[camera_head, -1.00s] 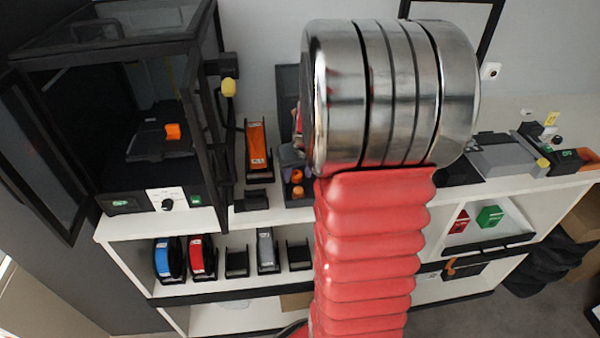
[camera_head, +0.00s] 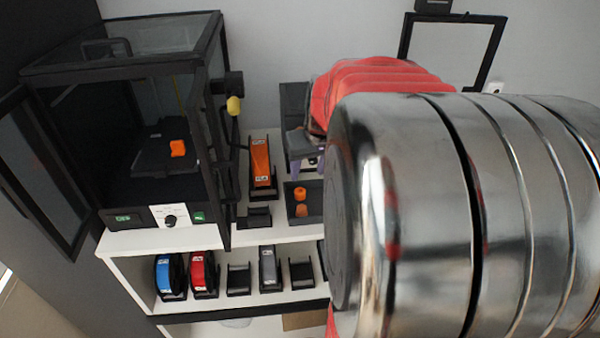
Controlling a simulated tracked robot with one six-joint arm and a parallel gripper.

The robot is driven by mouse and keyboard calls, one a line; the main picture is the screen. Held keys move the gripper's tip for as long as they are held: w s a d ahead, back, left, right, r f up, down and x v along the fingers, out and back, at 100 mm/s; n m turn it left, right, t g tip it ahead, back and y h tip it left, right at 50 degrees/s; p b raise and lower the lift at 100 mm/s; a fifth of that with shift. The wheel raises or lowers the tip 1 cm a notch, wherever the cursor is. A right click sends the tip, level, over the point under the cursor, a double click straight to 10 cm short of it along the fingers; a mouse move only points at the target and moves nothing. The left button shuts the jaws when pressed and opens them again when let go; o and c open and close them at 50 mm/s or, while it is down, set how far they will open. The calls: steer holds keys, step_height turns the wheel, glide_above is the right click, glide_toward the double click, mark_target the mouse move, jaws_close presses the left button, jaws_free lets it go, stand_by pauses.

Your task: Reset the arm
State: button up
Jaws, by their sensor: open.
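My arm, with red ribbed sleeves and large steel joints, fills the right half of the view and reaches toward the back wall. My gripper (camera_head: 309,163), grey with purple fingers, shows only in part at the left edge of the arm. It is open, above the back of a dark bin (camera_head: 316,218) on the shelf top. Small orange pieces (camera_head: 300,195) lie in the bin, below the fingers and apart from them. The near steel joint hides the rest of the gripper's surroundings.
A black-framed 3D printer (camera_head: 130,215) with an open door stands at left, an orange part (camera_head: 178,148) inside. An orange spool (camera_head: 261,160) stands between printer and bin. Blue (camera_head: 166,275) and red (camera_head: 200,272) spools sit on the lower shelf. The right side is hidden.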

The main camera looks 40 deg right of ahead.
steer(key=shift+s+r, duration=0.1)
steer(key=shift+r, duration=0.2)
steer(key=shift+a, duration=0.1)
stand_by(0.3)
steer(key=s+a+n, duration=0.1)
steer(key=s+a, duration=0.2)
steer(key=a, duration=0.6)
steer(key=s+a+r+n+t+y, duration=0.1)
steer(key=s+a, duration=0.3)
steer(key=a, duration=0.5)
steer(key=s+a+r+n, duration=0.1)
steer(key=s+a+n, duration=0.1)
steer(key=a, duration=0.8)
steer(key=shift+s+r+n+y, duration=0.3)
steer(key=shift+s+y, duration=0.1)
steer(key=shift+s, duration=0.25)
